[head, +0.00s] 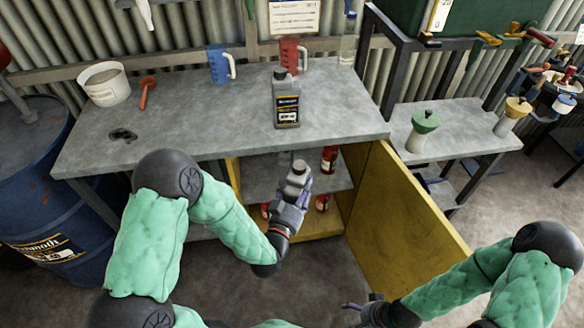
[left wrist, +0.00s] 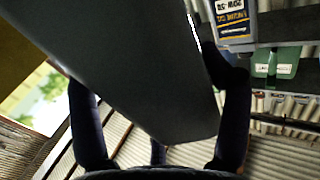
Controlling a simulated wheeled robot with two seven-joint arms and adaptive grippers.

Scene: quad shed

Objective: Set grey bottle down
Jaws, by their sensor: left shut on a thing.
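My left gripper (head: 293,192) is in front of the bench, before the open cabinet, and is shut on a grey bottle (head: 298,173) whose cap and upper part show above the fingers. In the left wrist view the held bottle (left wrist: 140,65) is a large dark grey surface between the two fingers. A second grey bottle (head: 288,108) with a black label stands upright on the bench (head: 205,125), near its front edge; its label also shows in the left wrist view (left wrist: 236,20). My right gripper (head: 362,308) is low at the bottom, partly visible, its jaws unclear.
A yellow cabinet door (head: 400,215) stands open at right, with red containers (head: 329,158) inside. Bench top is clear beside the standing bottle.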

